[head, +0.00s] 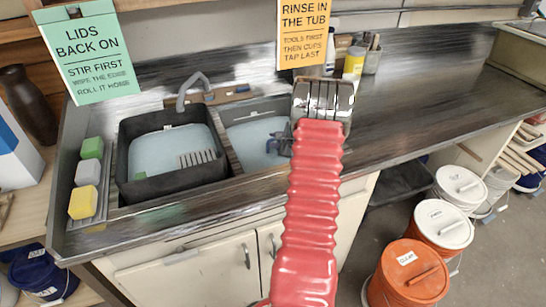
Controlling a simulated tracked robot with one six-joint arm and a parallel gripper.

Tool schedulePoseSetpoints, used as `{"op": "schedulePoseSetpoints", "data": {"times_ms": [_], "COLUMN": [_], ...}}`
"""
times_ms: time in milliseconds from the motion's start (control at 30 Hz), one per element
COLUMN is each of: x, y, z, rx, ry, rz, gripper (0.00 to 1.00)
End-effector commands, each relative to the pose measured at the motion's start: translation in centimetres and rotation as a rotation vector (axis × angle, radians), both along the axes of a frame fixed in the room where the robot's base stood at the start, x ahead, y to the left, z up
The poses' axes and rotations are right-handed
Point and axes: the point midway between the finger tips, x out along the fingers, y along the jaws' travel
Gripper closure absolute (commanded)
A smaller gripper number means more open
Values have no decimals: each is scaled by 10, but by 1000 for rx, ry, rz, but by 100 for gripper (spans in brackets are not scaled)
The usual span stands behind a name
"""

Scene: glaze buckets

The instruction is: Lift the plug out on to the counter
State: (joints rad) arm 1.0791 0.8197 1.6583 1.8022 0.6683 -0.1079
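The right basin (252,125) of the steel sink holds pale, bluish water. My red-sleeved arm reaches up over the sink's front edge and ends in a metal wrist above this basin's right side. Dark blue-grey parts of my gripper (279,144) show just left of the wrist, over or in the water. They are small and partly hidden, so I cannot tell whether they are open or shut, or hold anything. I cannot make out the plug; water and my arm cover part of the basin. The steel counter (430,100) runs clear to the right of the sink.
A dark tub (133,182) of water with a grey slotted piece fills the left basin. A grey tap (190,90) stands behind. Sponges (83,203) line the left edge. A yellow container (354,61) and tool pot (372,60) stand at the back. Lidded buckets (412,270) are below right.

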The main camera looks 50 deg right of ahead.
Motion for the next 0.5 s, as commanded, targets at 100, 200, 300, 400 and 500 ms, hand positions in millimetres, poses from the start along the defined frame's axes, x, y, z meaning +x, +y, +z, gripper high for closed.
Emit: {"op": "schedulePoseSetpoints", "data": {"times_ms": [100,200,300,400,500], "x": [9,11,11,11,11], "y": [-3,-3,-4,-4,-4], "z": [-6,-8,-8,-8,-8], "rx": [0,1,1,1,1], "ry": [1,0,0,0,0], "rz": [-1,-1,-1,-1,-1], "gripper": [77,77,77,77,77]}}
